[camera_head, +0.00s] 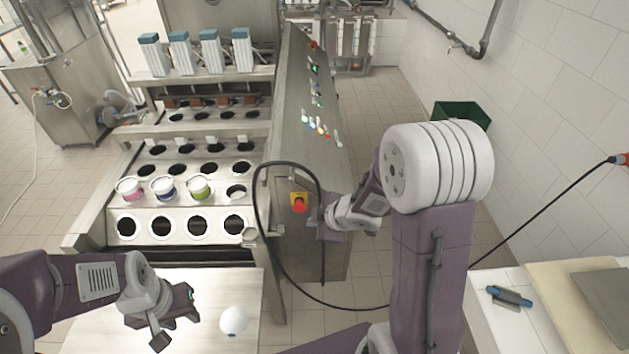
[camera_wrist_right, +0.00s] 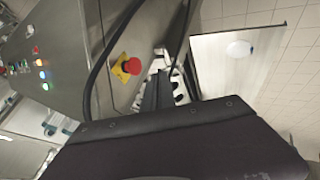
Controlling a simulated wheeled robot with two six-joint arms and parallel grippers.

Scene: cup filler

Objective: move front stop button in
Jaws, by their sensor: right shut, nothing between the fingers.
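The front stop button (camera_head: 299,203) is a red mushroom knob on a yellow plate on the front end of the steel machine cabinet. It also shows in the right wrist view (camera_wrist_right: 133,67), left of my fingers. My right gripper (camera_head: 314,222) is shut and empty, just right of and slightly below the button in the head view. The fingers (camera_wrist_right: 160,72) appear apart from the knob; the exact gap is hard to judge. My left gripper (camera_head: 176,322) is open and empty over the front table, away from the button.
A black cable (camera_head: 256,215) loops close around the button. A sloped control panel (camera_head: 318,110) with coloured buttons runs back along the cabinet. Cups (camera_head: 164,187) sit in the holed plate at left. A white round object (camera_head: 233,320) is on the front table.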

